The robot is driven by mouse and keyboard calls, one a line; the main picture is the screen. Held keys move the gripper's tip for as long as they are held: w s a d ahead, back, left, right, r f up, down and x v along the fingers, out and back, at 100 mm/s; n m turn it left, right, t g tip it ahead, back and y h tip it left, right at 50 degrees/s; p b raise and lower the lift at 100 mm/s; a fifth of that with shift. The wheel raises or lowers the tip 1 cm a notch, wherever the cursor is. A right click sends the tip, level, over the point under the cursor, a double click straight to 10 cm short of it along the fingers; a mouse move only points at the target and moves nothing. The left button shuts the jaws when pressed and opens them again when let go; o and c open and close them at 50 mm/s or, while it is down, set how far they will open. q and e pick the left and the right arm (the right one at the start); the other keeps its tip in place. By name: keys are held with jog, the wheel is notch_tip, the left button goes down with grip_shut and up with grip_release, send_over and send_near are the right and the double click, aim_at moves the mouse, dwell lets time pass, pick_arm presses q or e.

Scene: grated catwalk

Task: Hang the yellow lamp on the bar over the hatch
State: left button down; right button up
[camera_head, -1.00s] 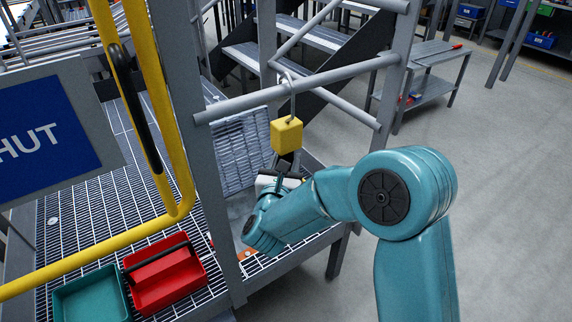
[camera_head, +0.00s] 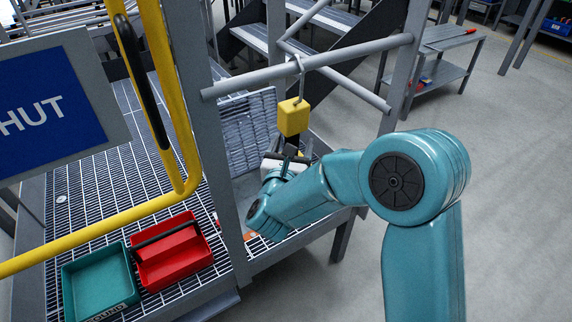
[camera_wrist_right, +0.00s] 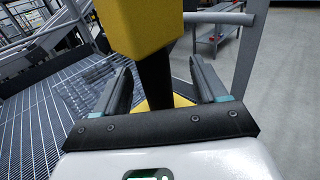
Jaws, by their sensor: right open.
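The yellow lamp (camera_head: 293,117) hangs upright by its grey hook (camera_head: 299,72) from the grey bar (camera_head: 340,57). Its yellow body is below the bar, with a dark stem under it. My right gripper (camera_head: 288,158) is just below the lamp's yellow body. In the right wrist view my right gripper (camera_wrist_right: 160,72) is open, its two fingers on either side of the lamp's black stem (camera_wrist_right: 154,75) with gaps showing. The lamp's yellow body (camera_wrist_right: 140,22) is above the fingers; a yellow base part shows behind the stem. My left gripper is not in view.
A yellow rail (camera_head: 165,110) and a blue sign (camera_head: 50,110) stand at the left. A red tray (camera_head: 172,252) and a green tray (camera_head: 98,283) sit on the grating. A grey post (camera_head: 222,150) is left of the lamp. A metal bench (camera_head: 440,68) stands at the back right.

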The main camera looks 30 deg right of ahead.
jog(key=b+v, duration=0.3)
jog(key=v, duration=1.2)
jog(key=shift+a, duration=0.15)
jog(key=w+a+f+n+g+y+p, duration=0.1)
jog(key=a+f+n+g+y+p, duration=0.15)
jog(key=f+n+y, duration=0.5)
jog(key=w+a+f+n+g+y+p, duration=0.15)
jog(key=f+n+p, duration=0.25)
jog(key=f+n, duration=0.8)
jog(key=s+a+f+n+g+y+p, duration=0.1)
jog(key=s+f+n+g+y+p, duration=0.1)
jog(key=s+n, duration=0.7)
jog(key=s+a+f+n+g+y+p, duration=0.1)
jog(key=s+f+n+g+y+p, duration=0.2)
jog(key=s+f+n+g, duration=0.3)
jog(key=s+n+g+y, duration=0.1)
jog(key=s+n, duration=0.2)
jog(key=n, duration=0.4)
jog(key=shift+s+a+f+n+y, duration=0.3)
jog(key=shift+a+n, duration=0.05)
jog(key=shift+a, duration=0.05)
